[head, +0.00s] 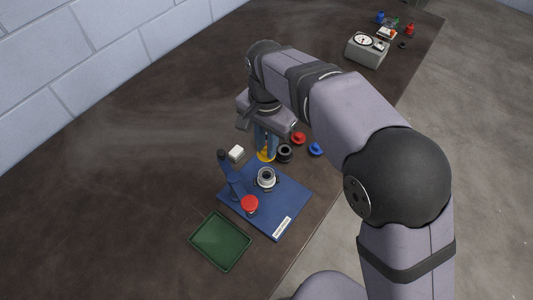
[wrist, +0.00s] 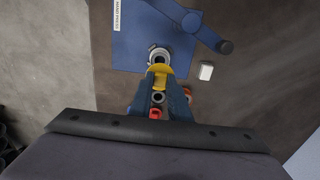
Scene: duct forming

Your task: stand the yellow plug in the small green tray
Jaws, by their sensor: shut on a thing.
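The yellow plug (head: 266,156) is between the blue fingertips of my gripper (head: 266,145), just behind the blue press plate. In the wrist view the yellow plug (wrist: 160,70) shows at the ends of the fingers (wrist: 160,88), which are shut on it. Whether the plug touches the table or hangs above it I cannot tell. The small green tray (head: 220,241) lies flat and empty at the front left of the press, well away from my gripper. The tray is not in the wrist view.
A white block (head: 236,153), black ring (head: 285,153), red part (head: 299,138) and blue part (head: 316,149) are close by. The table left is clear.

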